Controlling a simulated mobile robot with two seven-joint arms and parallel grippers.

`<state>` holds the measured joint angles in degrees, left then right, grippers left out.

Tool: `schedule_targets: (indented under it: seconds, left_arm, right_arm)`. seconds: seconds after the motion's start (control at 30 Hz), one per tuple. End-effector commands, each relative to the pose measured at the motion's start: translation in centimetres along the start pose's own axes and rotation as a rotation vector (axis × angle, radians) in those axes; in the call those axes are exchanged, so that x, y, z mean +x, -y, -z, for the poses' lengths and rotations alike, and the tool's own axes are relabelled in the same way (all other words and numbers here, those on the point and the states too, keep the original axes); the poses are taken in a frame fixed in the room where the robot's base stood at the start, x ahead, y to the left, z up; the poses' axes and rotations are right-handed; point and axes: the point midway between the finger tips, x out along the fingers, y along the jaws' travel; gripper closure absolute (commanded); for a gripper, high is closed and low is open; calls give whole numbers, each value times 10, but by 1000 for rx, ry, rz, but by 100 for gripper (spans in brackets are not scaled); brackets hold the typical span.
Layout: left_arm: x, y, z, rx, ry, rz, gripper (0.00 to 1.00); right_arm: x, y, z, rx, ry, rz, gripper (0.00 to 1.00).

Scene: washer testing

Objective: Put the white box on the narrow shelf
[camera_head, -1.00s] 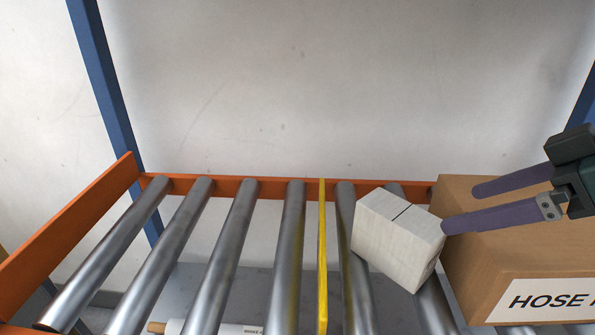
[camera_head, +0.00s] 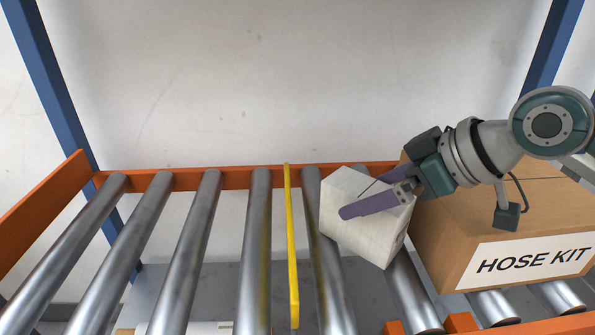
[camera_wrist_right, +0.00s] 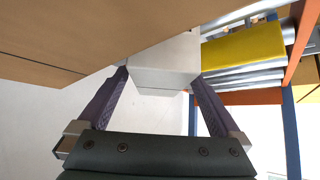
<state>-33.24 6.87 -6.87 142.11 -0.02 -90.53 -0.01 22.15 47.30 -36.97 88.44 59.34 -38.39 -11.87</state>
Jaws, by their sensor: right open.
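The white box (camera_head: 358,229) sits askew at the roller shelf (camera_head: 262,245), right of the yellow divider and close to the hose kit carton. A dark seam crosses its top. My right gripper (camera_head: 352,203) is open at the box. In the right wrist view the open fingers (camera_wrist_right: 160,82) flank the white box (camera_wrist_right: 166,65); contact cannot be told. My left gripper is not in view. I cannot tell which part is the narrow shelf.
A yellow divider (camera_head: 291,245) runs between the rollers. A cardboard carton marked HOSE KIT (camera_head: 455,235) stands right of the box. An orange rail (camera_head: 225,178) edges the back, with blue posts (camera_head: 50,85) beside it. The rollers left of the divider are clear.

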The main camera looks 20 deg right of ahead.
Motion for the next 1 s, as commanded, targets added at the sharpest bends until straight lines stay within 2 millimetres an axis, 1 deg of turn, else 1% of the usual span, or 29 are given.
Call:
schedule_targets:
  seconds: [0.13,0.17,1.0]
  left_arm:
    - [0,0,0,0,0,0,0]
    - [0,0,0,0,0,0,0]
    - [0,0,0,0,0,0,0]
  right_arm:
    - [0,0,0,0,0,0,0]
    - [0,0,0,0,0,0,2]
    - [-1,0,0,0,0,0,97]
